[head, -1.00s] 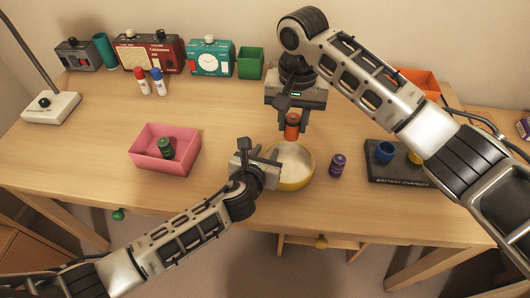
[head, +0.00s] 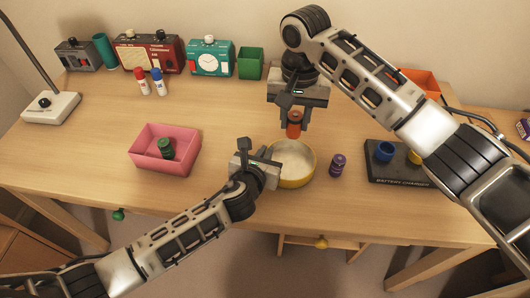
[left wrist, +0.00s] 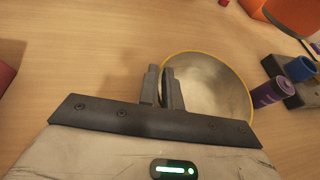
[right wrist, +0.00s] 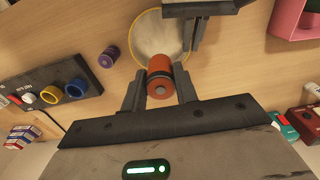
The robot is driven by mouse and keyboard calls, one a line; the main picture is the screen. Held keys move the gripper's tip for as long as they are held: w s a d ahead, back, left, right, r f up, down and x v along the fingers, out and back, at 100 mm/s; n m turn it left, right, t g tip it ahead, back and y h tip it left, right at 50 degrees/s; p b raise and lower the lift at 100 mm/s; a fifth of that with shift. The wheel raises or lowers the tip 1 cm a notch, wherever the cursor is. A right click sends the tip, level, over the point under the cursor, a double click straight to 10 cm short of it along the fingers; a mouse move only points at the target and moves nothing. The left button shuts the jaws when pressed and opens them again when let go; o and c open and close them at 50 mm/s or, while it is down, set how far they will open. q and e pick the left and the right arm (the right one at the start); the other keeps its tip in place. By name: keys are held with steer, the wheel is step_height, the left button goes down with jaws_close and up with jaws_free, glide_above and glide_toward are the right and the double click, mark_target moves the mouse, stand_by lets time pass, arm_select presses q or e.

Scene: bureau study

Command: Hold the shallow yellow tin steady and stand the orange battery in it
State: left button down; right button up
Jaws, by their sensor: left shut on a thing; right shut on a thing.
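The shallow yellow tin (head: 297,182) stands on the desk, round and empty inside; it also shows in the left wrist view (left wrist: 215,80). My left gripper (head: 270,165) is shut on the tin's left rim, one finger inside the wall and one outside (left wrist: 165,90). My right gripper (head: 294,120) is shut on the orange battery (head: 294,128), held upright above the desk by the tin's far edge. In the right wrist view the battery (right wrist: 160,80) sits between the two fingers, and the tin (right wrist: 150,35) lies just beyond it.
A purple battery (head: 338,165) stands right of the tin. A black battery charger (head: 385,176) with blue and yellow parts is further right. A pink box (head: 150,163) with a green battery (head: 166,148) is at left. Radios, a clock and a green cup (head: 250,63) line the back.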

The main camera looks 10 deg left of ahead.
stand_by(0.5)
glide_above(289, 167)
steer(key=shift+f, duration=6.15)
steer(key=o, duration=1.1)
steer(key=shift+r, duration=0.1)
step_height(289, 167, up, 12)
steer(key=shift+f, duration=0.1)
arm_select(q)
steer(key=c, duration=1.5)
jaws_free()
steer(key=shift+s, duration=0.1)
